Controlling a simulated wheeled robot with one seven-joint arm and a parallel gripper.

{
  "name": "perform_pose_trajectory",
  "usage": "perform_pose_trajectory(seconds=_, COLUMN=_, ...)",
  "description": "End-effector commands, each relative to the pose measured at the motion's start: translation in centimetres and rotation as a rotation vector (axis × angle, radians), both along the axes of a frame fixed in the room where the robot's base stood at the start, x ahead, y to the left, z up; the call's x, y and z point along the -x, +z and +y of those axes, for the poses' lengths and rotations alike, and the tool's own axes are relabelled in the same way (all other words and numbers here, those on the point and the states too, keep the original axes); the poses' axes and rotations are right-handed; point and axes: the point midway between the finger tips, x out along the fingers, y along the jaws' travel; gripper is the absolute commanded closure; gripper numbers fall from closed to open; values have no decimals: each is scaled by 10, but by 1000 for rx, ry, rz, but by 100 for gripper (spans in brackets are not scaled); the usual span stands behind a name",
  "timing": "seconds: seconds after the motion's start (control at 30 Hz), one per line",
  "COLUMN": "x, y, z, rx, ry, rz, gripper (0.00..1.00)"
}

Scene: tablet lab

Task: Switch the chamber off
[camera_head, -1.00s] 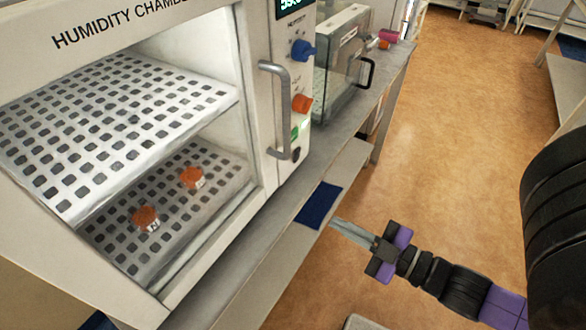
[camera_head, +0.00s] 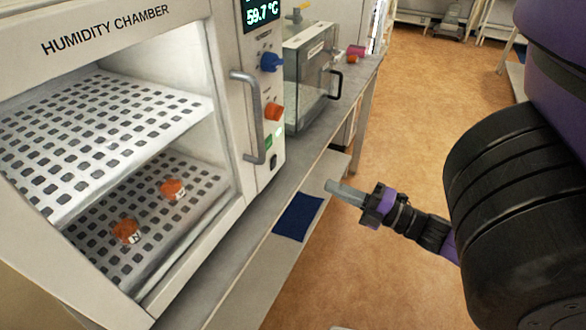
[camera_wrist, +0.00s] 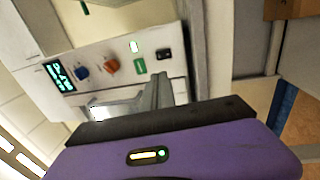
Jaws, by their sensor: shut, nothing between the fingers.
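The humidity chamber (camera_head: 105,32) stands on the left of the head view. Its control panel carries a lit display reading 59.7 °C (camera_head: 262,15), a blue knob (camera_head: 271,62), an orange knob (camera_head: 273,111), a green label (camera_head: 268,142) and a small black switch (camera_head: 273,160) at the bottom.
A grey door handle (camera_head: 252,118) stands out left of the knobs. Two orange-capped vials (camera_head: 126,232) are on the chamber's lower shelf. A glass-sided box (camera_head: 308,85) stands behind the chamber. Floor on the right is open.

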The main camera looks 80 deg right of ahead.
Motion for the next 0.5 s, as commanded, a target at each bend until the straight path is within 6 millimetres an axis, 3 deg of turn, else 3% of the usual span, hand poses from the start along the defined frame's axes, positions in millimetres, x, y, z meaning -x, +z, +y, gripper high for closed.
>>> perform_pose_trajectory(seconds=0.17, x=-17, y=4, z=-3, rx=-1, ry=3, rz=-3, gripper=100)
perform_pose_trajectory(seconds=0.5, x=-80, y=14, z=-18, rx=-2, ry=4, rz=-3, gripper=100)
